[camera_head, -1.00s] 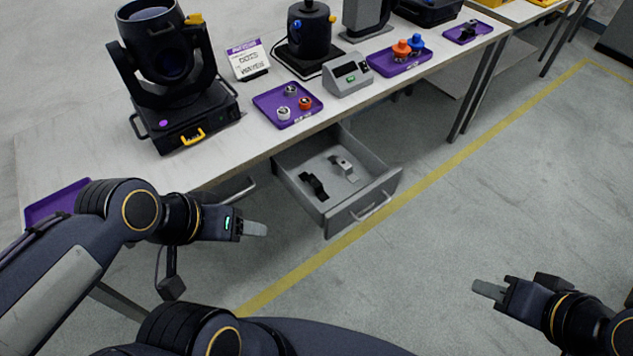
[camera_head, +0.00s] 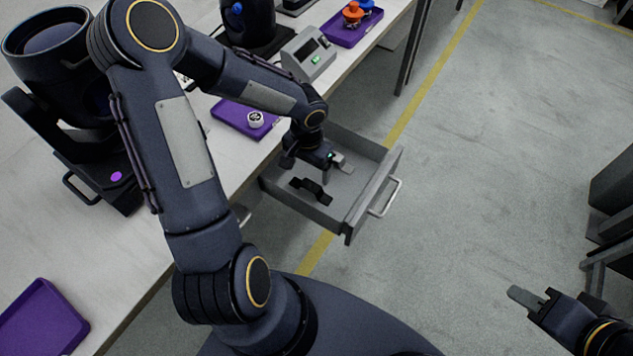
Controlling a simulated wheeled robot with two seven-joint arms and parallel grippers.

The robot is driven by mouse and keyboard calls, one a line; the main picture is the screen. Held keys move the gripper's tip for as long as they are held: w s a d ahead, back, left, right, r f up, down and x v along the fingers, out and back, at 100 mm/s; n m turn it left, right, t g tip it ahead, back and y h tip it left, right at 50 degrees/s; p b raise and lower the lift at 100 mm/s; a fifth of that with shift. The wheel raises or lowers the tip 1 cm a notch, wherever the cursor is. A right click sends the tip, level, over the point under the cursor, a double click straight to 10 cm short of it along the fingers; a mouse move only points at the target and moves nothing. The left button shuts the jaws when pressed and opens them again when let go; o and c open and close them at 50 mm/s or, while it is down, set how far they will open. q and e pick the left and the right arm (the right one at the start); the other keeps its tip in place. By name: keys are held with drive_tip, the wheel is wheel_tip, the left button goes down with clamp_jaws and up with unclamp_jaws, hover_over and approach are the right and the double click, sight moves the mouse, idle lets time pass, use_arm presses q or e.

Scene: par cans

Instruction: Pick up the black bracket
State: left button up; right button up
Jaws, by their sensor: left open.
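The black bracket (camera_head: 311,191) lies on the floor of the open grey drawer (camera_head: 372,190), toward its near left part. My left gripper (camera_head: 343,163) is over the drawer, above and a little right of the black bracket in the picture. It is open and not holding the bracket; its exact height above the drawer floor is hard to judge. The light grey bracket seen earlier in the drawer cannot be told apart from the gripper now. My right gripper (camera_head: 524,297) is over the floor at the lower right, and its fingers show edge-on.
The drawer's walls and front handle (camera_head: 385,198) surround the bracket. The workbench (camera_head: 135,250) above carries a moving-head light (camera_head: 55,110), a purple tray (camera_head: 232,116) and a grey device (camera_head: 309,55). Open floor lies right of the drawer.

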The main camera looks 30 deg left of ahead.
sight(311, 185)
use_arm(q)
wheel_tip(311, 185, down, 7)
drive_tip(key=shift+w+d+f, duration=0.1)
drive_tip(key=shift+d+f, duration=0.05)
idle(0.4)
drive_tip(key=c, duration=1.1)
drive_tip(key=shift+r, duration=0.7)
drive_tip(key=s+d+r, duration=0.3)
drive_tip(key=r, duration=0.1)
drive_tip(key=s+d+r+b, duration=0.1)
drive_tip(key=s+d+r, duration=0.2)
drive_tip(key=d, duration=0.1)
drive_tip(key=s+d+r, duration=0.3)
drive_tip(key=d+r, duration=0.1)
drive_tip(key=shift+r, duration=0.35)
